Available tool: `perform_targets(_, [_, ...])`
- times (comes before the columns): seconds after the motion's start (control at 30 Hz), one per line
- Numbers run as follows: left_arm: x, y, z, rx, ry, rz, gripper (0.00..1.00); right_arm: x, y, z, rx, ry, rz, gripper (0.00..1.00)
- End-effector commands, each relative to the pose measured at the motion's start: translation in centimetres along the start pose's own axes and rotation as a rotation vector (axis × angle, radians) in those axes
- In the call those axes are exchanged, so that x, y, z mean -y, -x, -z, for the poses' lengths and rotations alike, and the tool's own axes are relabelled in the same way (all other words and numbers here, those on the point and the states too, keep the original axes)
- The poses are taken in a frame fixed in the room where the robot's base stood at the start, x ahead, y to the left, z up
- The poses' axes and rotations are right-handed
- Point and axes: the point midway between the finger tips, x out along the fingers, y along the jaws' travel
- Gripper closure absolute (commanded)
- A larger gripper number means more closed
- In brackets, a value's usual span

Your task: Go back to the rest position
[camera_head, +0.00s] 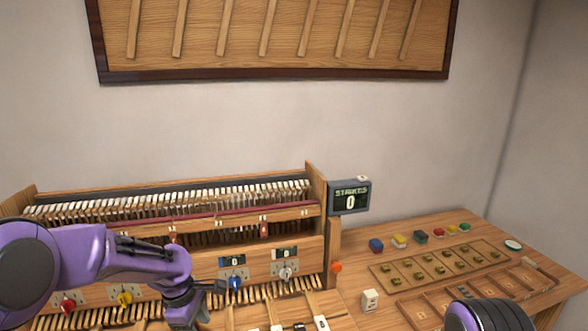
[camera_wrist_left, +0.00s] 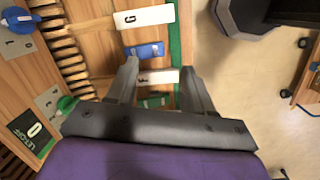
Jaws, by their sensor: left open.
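My left gripper (camera_head: 207,290) hangs low in front of the piano action (camera_head: 170,225), partly hidden by my purple wrist. In the left wrist view my left gripper (camera_wrist_left: 158,69) is open, with its fingers spread above a white block (camera_wrist_left: 158,77) marked with a letter. I cannot tell whether they touch it. Another lettered white block (camera_wrist_left: 145,17), a blue block (camera_wrist_left: 146,50) and a green block (camera_wrist_left: 153,101) lie in the same row on the wood. My right gripper is not in view; only part of my right arm shows at the lower right.
A display (camera_head: 350,198) reading 0 stands at the action's right end. The wooden table (camera_head: 345,262) holds colored blocks, a tray of brass pieces (camera_head: 378,281) and a divided tray (camera_head: 422,313). Colored knobs, including a blue one (camera_head: 235,282), line the action's front. A framed board (camera_head: 290,72) hangs above.

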Motion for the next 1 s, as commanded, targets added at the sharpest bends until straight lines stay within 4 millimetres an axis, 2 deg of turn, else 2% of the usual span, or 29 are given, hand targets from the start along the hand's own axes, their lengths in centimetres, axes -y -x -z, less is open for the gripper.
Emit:
perform_targets(0.03, [2.4, -4.5, 0.5, -0.007, -0.048, 0.004, 0.48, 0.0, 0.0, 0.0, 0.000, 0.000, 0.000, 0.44])
perform_targets(0.1, [5.9, -9.8, 1.4, -0.034, -0.141, -0.022, 0.48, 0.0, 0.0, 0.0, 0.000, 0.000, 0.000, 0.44])
perform_targets(0.17, [9.3, -13.6, 2.2, -0.071, -0.227, -0.041, 0.48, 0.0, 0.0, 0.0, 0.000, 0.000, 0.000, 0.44])
perform_targets(0.2, [11.8, -15.7, 2.8, -0.102, -0.289, -0.051, 0.48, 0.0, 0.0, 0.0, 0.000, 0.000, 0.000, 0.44])
perform_targets(0.3, [18.2, -19.1, 4.3, -0.188, -0.441, -0.061, 0.48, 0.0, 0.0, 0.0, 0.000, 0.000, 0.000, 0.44])
perform_targets(0.4, [23.8, -20.4, 5.5, -0.271, -0.579, -0.052, 0.48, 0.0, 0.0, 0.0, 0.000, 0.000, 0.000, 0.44])
perform_targets(0.5, [28.4, -20.4, 6.4, -0.345, -0.698, -0.031, 0.48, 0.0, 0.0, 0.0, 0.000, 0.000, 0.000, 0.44])
perform_targets(0.73, [36.8, -17.9, 8.0, -0.491, -0.934, 0.052, 0.48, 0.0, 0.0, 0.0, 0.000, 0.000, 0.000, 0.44])
perform_targets(0.8, [36.4, -21.6, 8.5, -0.497, -0.932, 0.039, 0.48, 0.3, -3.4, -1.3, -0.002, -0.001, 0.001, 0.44])
perform_targets(1.0, [36.8, -27.8, 9.4, -0.496, -0.929, 0.038, 0.48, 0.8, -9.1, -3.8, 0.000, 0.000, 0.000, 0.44])
